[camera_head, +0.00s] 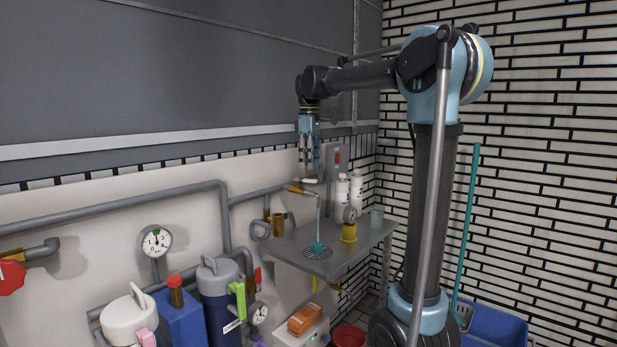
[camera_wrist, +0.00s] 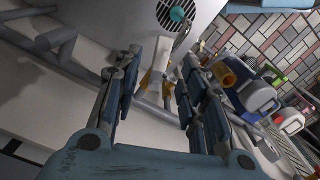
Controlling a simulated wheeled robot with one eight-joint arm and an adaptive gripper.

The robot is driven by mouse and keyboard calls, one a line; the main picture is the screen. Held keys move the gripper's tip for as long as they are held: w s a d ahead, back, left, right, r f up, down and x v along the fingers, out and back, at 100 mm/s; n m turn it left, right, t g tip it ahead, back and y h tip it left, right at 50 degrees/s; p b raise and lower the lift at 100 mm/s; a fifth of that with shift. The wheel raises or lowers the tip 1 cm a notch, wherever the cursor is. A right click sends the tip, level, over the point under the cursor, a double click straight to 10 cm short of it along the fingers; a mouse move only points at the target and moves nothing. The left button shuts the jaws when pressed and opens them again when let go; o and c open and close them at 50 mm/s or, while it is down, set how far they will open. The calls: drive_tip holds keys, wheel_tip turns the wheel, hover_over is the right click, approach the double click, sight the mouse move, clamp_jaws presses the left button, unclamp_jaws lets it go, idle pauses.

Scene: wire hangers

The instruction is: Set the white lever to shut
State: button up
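A small white lever (camera_head: 309,181) sits on a brass valve (camera_head: 296,190) at the wall, above a grey metal shelf. My gripper (camera_head: 309,165) points down just above the lever in the head view, and seems apart from it. In the wrist view, my gripper (camera_wrist: 160,62) is open, its fingers spread with nothing held. The white lever (camera_wrist: 163,58) and the brass valve (camera_wrist: 148,80) show in the gap between the fingers. The lever's exact angle is hard to tell, as it is small and partly overlapped by the fingers.
A thin spout stands over the grey metal shelf (camera_head: 345,242), with a drain grate (camera_head: 318,253) under it. White bottles (camera_head: 342,190) and a yellow-based gauge (camera_head: 349,228) stand close by. A grey pipe (camera_head: 255,195) runs along the wall to the valve. Canisters stand lower left.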

sight(305, 180)
drive_tip(key=shift+f, duration=2.5)
drive_tip(key=shift+c, duration=0.5)
clamp_jaws()
drive_tip(key=shift+a, duration=0.1)
